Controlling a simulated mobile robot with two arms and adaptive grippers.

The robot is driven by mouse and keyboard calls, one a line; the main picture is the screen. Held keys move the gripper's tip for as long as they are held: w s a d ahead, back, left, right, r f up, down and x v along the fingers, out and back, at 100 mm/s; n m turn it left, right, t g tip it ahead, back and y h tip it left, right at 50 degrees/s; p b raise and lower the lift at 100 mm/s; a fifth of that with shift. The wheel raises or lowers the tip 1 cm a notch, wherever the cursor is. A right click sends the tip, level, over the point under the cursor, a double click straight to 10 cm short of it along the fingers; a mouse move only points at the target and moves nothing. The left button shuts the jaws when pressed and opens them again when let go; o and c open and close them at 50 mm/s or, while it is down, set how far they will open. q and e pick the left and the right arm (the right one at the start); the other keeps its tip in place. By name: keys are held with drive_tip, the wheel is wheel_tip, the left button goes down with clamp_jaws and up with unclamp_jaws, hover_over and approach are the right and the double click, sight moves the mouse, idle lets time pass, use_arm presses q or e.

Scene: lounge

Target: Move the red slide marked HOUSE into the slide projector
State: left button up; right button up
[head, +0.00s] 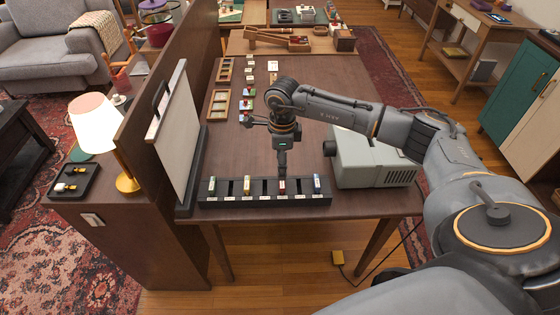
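A long black slide rack (265,201) lies along the table's near edge. A slide with red on it (282,187) stands upright in it, right of the middle; its marking is too small to read. Other slides stand in the rack: one at the left end (212,186), one left of the middle (247,185) and one at the right end (317,184). The grey slide projector (375,165) stands right of the rack. My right gripper (282,172) points down just above the red slide. I cannot tell whether its fingers touch or hold it. My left gripper is out of view.
A white projection screen (178,130) stands at the table's left edge, beside a wooden partition (150,70). Wooden frames (219,104) and small coloured pieces lie farther back on the table (310,100). A lamp (97,125) stands on a lower surface at left.

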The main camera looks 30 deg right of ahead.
sight(282, 182)
drive_tip(key=shift+d, duration=0.25)
wheel_tip(282, 182, down, 9)
drive_tip(key=b, duration=0.6)
drive_tip(key=shift+a, duration=0.1)
drive_tip(key=c, duration=0.9)
drive_tip(key=shift+r, duration=0.1)
drive_tip(key=shift+r, duration=0.15)
drive_tip(key=shift+r+p, duration=2)
drive_tip(key=shift+r, duration=1.3)
